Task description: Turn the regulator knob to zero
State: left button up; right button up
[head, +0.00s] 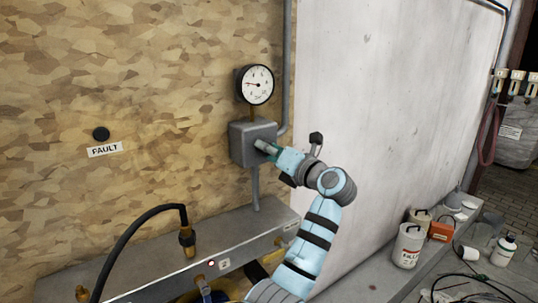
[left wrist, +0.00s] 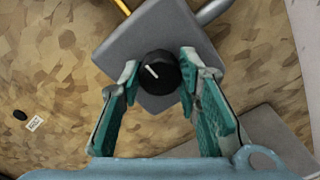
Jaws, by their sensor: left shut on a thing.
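The regulator knob (left wrist: 158,72) is round and black with a white pointer line, and sits on the face of a grey box (head: 240,139). In the left wrist view the line points to the upper left. My left gripper (head: 263,147) is at the front of the box, its teal fingers on either side of the knob and shut on it. In the head view the gripper hides the knob. A white-faced gauge (head: 257,85) stands above the box, its needle pointing left. My right gripper is not in view.
Grey pipes (head: 286,60) run by the box. A grey ledge (head: 150,262) below carries a black hose (head: 135,225) with a brass fitting. A FAULT label (head: 105,149) is on the wall. White containers (head: 408,246) and cables are at the lower right.

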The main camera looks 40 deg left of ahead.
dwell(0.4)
pick_arm(q)
jog(key=o, duration=1.1)
jog(key=shift+o, duration=0.2)
jog(key=shift+w+d, duration=0.1)
jog(key=shift+d, duration=0.1)
jog(key=v, duration=1.2)
jog(key=shift+r, duration=0.1)
